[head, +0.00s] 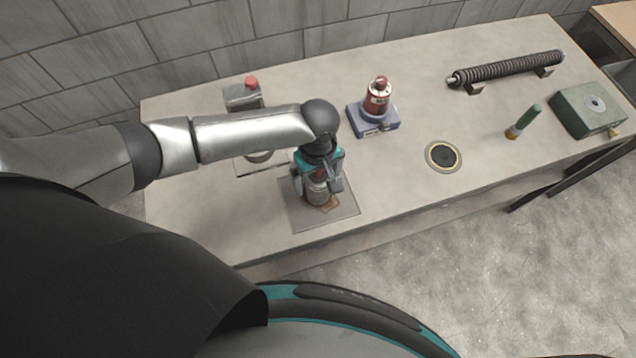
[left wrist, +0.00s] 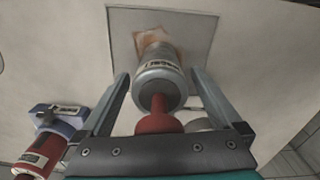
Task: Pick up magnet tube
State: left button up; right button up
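A silver tube (left wrist: 160,82) with a printed label and a red knob stands between the fingers of my left gripper (head: 318,188). It appears to be the magnet tube, though I cannot read its label. It rests on an orange-brown patch or block on a square grey plate (head: 291,209). In the left wrist view my left gripper (left wrist: 161,75) is open, one finger on each side of the tube, with a visible gap at the left finger. In the head view the gripper and wrist largely hide the tube. My right gripper is not in view.
A red-and-white bottle-like device (head: 378,97) stands on a blue base (head: 373,123) to the right. Farther right are a round black inset (head: 442,156), a green-handled tool (head: 524,122), a coiled rod (head: 508,68) and a green box (head: 586,112). A red-topped apparatus (head: 243,97) stands behind my arm.

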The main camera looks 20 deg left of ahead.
pick_arm(q)
grip_shut()
dwell(0.6)
